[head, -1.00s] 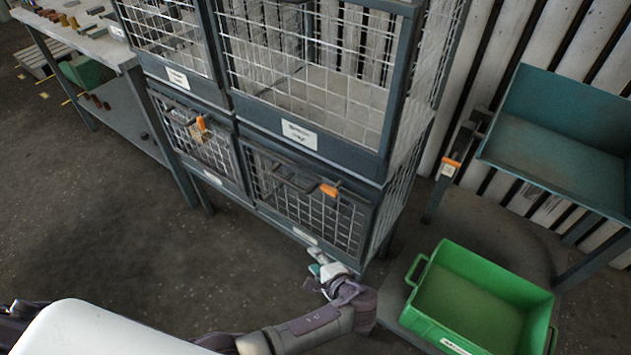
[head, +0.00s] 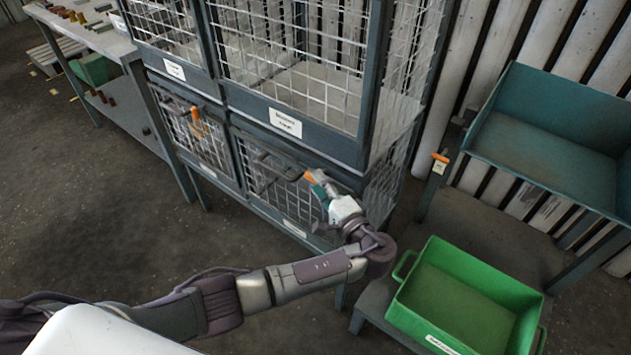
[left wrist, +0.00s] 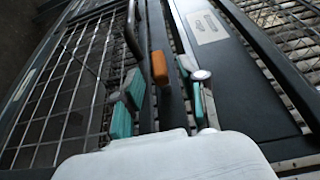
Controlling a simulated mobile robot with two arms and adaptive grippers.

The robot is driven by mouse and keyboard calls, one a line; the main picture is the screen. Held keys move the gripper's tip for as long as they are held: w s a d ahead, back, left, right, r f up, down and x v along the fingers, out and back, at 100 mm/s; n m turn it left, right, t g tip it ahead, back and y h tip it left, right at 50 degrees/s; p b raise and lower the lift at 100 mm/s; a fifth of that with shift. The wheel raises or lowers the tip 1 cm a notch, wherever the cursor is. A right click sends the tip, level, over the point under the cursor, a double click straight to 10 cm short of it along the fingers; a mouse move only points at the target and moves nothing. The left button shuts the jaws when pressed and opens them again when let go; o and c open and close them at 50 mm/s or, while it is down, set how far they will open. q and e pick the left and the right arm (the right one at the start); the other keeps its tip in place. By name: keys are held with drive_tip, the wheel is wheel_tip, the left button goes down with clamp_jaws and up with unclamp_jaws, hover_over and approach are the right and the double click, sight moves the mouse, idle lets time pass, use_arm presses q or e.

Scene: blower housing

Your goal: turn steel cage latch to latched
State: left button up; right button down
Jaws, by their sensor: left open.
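The steel cage (head: 362,150) stands in the middle of the head view, with mesh doors. The lower right door's latch has an orange handle (head: 309,176); it also shows in the left wrist view as an orange grip (left wrist: 159,68). My left gripper (head: 318,184) is at this latch, its teal finger pads open. In the left wrist view the teal pads (left wrist: 160,98) lie on either side below the orange grip, which sits ahead of and between them. I cannot tell whether they touch it. Another orange latch handle (head: 196,116) is on the lower left door. My right gripper is not in view.
A green bin (head: 400,283) stands on a low platform at the right, near my left forearm. A teal tray (head: 545,125) on a stand is behind it. A workbench (head: 108,47) with small parts is at the far left. The floor on the left is open.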

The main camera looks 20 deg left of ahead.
use_arm(q)
drive_tip(key=shift+x, duration=0.95)
drive_tip(key=shift+w+a, duration=0.15)
drive_tip(key=shift+a, duration=0.05)
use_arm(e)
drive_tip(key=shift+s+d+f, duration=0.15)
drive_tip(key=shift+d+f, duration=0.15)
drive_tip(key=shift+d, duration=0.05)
use_arm(q)
clamp_jaws()
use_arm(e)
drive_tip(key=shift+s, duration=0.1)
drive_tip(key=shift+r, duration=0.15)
